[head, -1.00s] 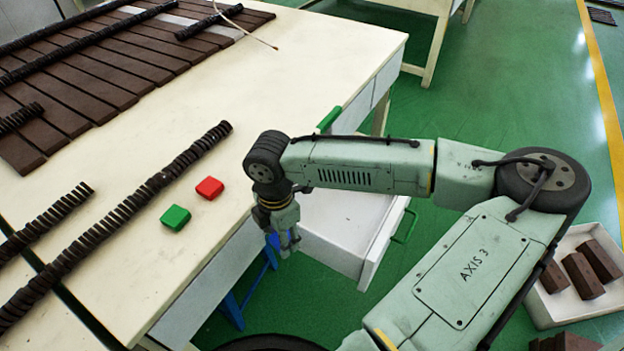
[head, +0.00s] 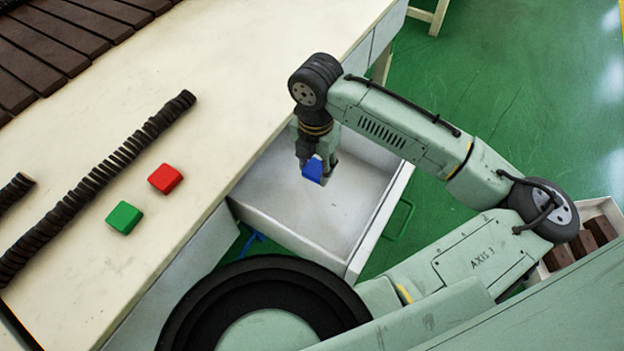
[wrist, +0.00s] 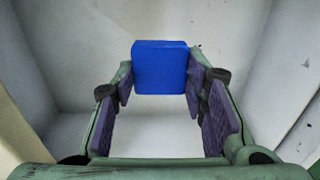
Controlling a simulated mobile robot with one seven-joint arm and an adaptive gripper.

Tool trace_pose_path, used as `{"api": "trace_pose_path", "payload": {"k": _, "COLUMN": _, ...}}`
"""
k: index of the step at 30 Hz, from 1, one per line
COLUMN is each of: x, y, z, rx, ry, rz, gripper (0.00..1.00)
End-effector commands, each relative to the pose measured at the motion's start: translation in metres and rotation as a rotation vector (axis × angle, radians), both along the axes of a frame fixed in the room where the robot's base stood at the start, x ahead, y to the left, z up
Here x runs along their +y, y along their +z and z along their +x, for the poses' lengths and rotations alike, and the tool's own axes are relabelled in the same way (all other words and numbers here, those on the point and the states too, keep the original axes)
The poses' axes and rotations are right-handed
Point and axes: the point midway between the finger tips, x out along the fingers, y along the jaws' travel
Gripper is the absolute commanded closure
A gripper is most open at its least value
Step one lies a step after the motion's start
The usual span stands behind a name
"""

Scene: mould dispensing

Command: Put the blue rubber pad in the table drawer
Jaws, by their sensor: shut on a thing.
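The blue rubber pad (head: 313,171) is held between the fingertips of my gripper (head: 317,164). In the wrist view the pad (wrist: 159,68) sits at the far end of my gripper (wrist: 160,85), between its two purple-lined fingers. The table drawer (head: 283,197) is pulled open, white and empty apart from the pad and gripper over it. My gripper points down over or within the drawer's inside. I cannot tell whether the pad touches the drawer floor. Drawer walls and floor (wrist: 160,135) fill the wrist view.
On the white table (head: 215,95) lie a red pad (head: 166,178) and a green pad (head: 125,217). A long row of dark discs (head: 95,185) runs beside them. Brown slabs (head: 70,40) cover the far left. A box of brown blocks (head: 590,238) stands at the right.

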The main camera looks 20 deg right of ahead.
Motion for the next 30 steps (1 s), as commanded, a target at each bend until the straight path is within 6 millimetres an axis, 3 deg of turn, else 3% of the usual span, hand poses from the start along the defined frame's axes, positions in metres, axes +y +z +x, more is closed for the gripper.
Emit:
{"api": "trace_pose_path", "payload": {"k": 6, "x": 0.000, "y": -0.038, "z": -0.001, "rx": 0.002, "ry": -0.001, "rz": 0.001, "gripper": 0.88}}
{"api": "trace_pose_path", "payload": {"k": 17, "x": 0.000, "y": -0.080, "z": 0.000, "rx": 0.002, "ry": -0.002, "rz": 0.001, "gripper": 0.88}}
{"api": "trace_pose_path", "payload": {"k": 30, "x": 0.001, "y": -0.090, "z": 0.000, "rx": 0.001, "ry": -0.001, "rz": 0.001, "gripper": 0.88}}
